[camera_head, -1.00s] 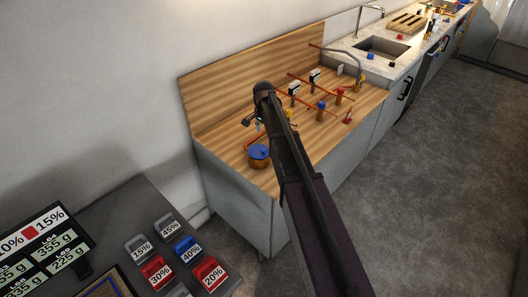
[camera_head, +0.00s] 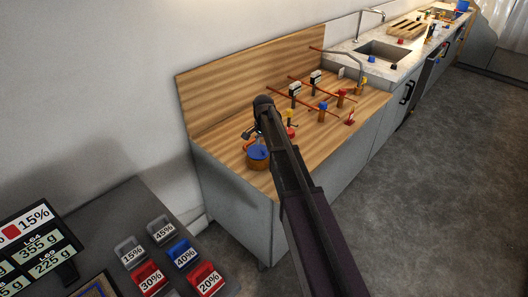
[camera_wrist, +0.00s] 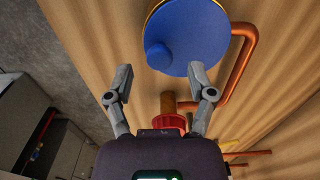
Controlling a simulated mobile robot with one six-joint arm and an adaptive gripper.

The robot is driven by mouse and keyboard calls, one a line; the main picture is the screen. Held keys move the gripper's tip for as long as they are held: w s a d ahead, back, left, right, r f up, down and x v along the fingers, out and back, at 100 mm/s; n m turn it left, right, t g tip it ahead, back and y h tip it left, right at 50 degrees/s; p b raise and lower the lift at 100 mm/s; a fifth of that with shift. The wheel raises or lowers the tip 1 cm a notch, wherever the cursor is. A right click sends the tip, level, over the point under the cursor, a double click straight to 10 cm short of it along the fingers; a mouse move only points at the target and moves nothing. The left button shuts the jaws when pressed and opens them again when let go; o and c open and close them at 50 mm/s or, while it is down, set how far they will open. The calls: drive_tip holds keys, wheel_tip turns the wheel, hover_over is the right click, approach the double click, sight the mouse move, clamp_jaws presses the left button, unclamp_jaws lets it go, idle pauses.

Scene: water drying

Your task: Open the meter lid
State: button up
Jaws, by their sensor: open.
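The meter (camera_head: 258,163) is a small round brass-coloured body with a blue lid (camera_head: 258,151), near the front left of the wooden counter. In the wrist view the round blue lid (camera_wrist: 190,35) shows large at the top, with a blue knob (camera_wrist: 158,56) on it. The lid lies flat over the meter and looks closed. My gripper (camera_wrist: 160,75) is open and empty, its two fingers spread just below the knob in the picture, apart from it as far as I can tell. In the head view my gripper (camera_head: 257,132) is small and partly hidden by my arm.
Copper pipes (camera_wrist: 238,70) run beside the meter, and a red fitting (camera_wrist: 168,121) shows between my fingers. Several valves and white-faced gauges (camera_head: 315,77) stand further along the counter (camera_head: 232,132). A wooden backboard (camera_head: 250,80) rises behind.

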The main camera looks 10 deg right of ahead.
drive_tip(key=shift+f+b, duration=0.5)
drive_tip(key=shift+f, duration=0.25)
clamp_jaws()
